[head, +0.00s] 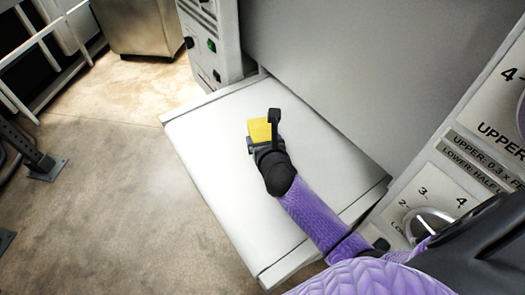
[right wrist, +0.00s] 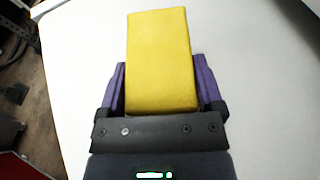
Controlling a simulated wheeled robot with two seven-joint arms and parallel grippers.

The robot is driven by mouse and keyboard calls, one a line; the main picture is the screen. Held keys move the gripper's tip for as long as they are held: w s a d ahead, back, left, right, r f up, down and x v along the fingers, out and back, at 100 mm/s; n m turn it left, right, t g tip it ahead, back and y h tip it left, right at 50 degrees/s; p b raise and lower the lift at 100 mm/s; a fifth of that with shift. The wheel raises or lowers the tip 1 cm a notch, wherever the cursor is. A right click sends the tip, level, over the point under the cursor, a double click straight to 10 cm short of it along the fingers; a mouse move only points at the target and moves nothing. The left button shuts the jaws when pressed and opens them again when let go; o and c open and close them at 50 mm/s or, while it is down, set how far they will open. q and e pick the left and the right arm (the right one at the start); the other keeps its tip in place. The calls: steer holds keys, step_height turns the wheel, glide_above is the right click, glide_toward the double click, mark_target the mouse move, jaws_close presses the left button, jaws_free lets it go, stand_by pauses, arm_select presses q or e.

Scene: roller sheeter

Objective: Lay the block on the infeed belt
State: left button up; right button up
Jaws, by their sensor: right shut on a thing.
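A yellow block (head: 259,130) is held in my right gripper (head: 263,132), over the middle of the white infeed belt (head: 205,135) in the head view. In the right wrist view the block (right wrist: 160,60) sits between the two purple fingers of the right gripper (right wrist: 160,85), which are shut on its sides. The white belt surface (right wrist: 255,90) fills most of the background there. I cannot tell whether the block touches the belt or is a little above it. My left gripper is in neither view.
The machine's grey housing (head: 330,60) rises along the belt's far right side. A control panel with a dial (head: 428,222) is at the right. Open concrete floor (head: 110,180) lies left of the belt.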

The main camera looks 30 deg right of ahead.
step_height(320, 180, down, 4)
steer(key=shift+r+b, duration=0.25)
steer(key=shift+b, duration=0.65)
steer(key=shift+f, duration=0.35)
steer(key=shift+r, duration=0.25)
steer(key=shift+f, duration=0.15)
steer(key=o, duration=1.3)
steer(key=shift+c, duration=0.2)
steer(key=shift+r, duration=0.25)
steer(key=p+v, duration=0.3)
steer(key=v, duration=0.8)
steer(key=shift+s, duration=0.3)
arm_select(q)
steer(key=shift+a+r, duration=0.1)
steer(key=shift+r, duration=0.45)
arm_select(e)
steer(key=shift+s+a, duration=0.1)
steer(key=shift+s, duration=0.1)
